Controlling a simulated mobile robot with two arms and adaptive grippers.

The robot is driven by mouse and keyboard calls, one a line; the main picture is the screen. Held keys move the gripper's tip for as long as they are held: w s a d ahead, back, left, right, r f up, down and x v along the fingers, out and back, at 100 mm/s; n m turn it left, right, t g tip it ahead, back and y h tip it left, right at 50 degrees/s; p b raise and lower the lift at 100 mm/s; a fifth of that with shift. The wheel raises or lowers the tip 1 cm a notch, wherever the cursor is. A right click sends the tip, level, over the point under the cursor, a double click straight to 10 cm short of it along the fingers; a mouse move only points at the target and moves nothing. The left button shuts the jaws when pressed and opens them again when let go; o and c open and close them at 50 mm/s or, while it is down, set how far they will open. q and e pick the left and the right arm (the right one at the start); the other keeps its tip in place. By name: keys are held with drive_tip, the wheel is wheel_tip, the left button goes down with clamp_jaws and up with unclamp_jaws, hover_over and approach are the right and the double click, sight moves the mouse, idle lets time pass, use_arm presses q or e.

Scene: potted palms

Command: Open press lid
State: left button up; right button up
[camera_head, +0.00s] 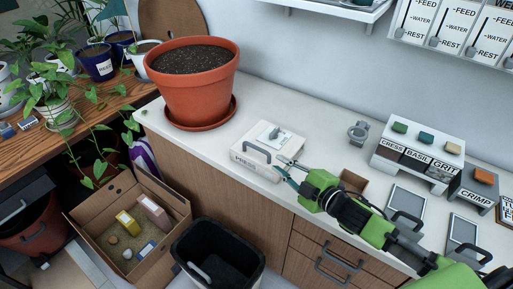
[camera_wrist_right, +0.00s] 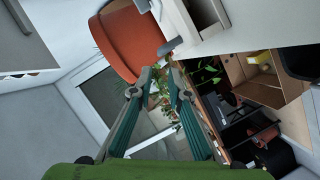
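The press (camera_head: 238,151) is a white box marked PRESS on the white counter. The press (camera_wrist_right: 190,15) is partly cut off there. My left gripper is not in view.
A large terracotta pot (camera_head: 195,88) of soil stands left of the press. Right of it are a small grey fitting (camera_head: 358,131), a seed rack (camera_head: 418,155) and a CRIMP box (camera_head: 477,185). A cardboard box (camera_head: 95,212) and black bin (camera_head: 215,255) stand below the counter.

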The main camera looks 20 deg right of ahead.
sight(260, 150)
drive_tip(key=p+x, duration=0.1)
drive_tip(key=x, duration=1.2)
drive_tip(key=shift+w+a, duration=0.1)
clamp_jaws()
